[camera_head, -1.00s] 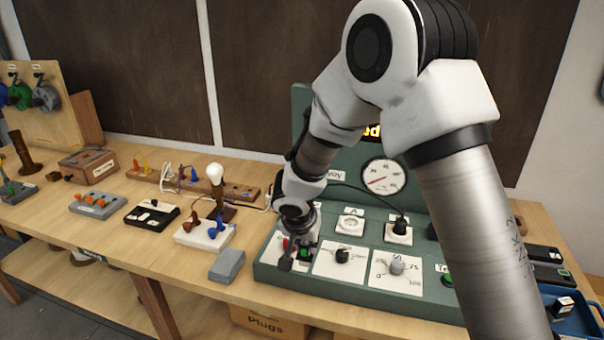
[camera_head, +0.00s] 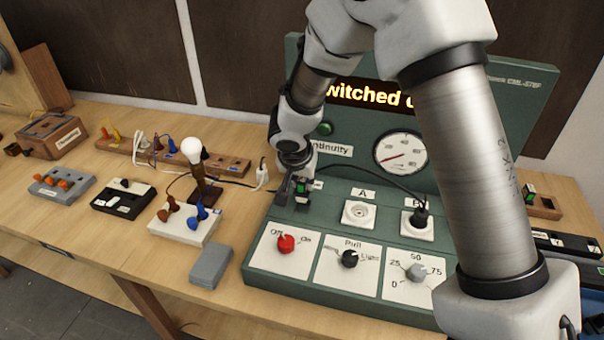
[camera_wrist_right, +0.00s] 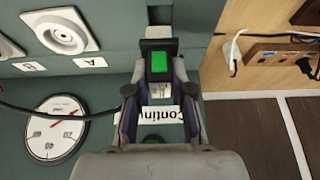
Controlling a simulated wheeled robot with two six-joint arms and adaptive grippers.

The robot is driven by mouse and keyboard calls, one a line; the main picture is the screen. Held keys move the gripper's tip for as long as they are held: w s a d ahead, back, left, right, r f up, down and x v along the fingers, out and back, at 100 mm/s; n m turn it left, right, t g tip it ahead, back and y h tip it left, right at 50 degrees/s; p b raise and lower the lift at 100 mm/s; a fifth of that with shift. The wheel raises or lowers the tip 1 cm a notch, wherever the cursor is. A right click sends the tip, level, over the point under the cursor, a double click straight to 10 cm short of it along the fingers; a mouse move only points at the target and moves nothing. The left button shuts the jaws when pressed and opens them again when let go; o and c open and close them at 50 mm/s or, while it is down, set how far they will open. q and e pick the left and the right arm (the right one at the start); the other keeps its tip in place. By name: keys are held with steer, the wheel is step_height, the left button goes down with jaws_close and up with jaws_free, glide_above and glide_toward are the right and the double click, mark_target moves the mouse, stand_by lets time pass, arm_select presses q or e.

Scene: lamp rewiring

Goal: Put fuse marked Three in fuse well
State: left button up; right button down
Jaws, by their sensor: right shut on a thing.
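My right gripper (camera_head: 294,190) is over the left part of the green test bench (camera_head: 262,280), just below the "Continuity" label. It is shut on a small black fuse with a green face (camera_wrist_right: 159,62), seen between the fingertips in the right wrist view. The fuse also shows in the head view (camera_head: 303,192). Its marking cannot be read. A small white label (camera_head: 317,184) is beside the fingertips. I cannot make out the fuse well; the gripper and fuse may cover it. My left gripper is not in view.
Sockets A (camera_head: 358,213) and B (camera_head: 417,224) are right of the gripper; a black cable runs to a plug in B. Red (camera_head: 286,243), black (camera_head: 350,259) and grey (camera_head: 416,271) knobs line the front. A lamp (camera_head: 193,150) stands left. Another green-black block (camera_head: 529,191) is far right.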

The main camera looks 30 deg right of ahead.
mark_target(302, 196)
steer(key=x, duration=0.3)
steer(key=shift+w+f+b, duration=0.1)
steer(key=shift+w+b, duration=0.1)
steer(key=shift+b, duration=0.2)
steer(key=shift+f+b, duration=0.7)
steer(key=shift+b, duration=0.1)
steer(key=shift+s+a+f+b, duration=0.15)
steer(key=shift+s+a+b, duration=0.15)
steer(key=shift+b, duration=0.25)
steer(key=shift+w+d+f, duration=0.15)
steer(key=shift+w+d, duration=0.05)
steer(key=shift+w, duration=0.05)
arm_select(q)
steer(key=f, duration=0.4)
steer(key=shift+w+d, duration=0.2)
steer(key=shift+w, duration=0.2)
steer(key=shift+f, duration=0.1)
arm_select(e)
steer(key=shift+s+a, duration=0.1)
steer(key=shift+s, duration=0.05)
arm_select(q)
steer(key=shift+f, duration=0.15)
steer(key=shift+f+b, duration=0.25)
steer(key=shift+b, duration=0.25)
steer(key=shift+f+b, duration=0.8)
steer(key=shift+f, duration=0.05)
arm_select(e)
steer(key=shift+f, duration=0.5)
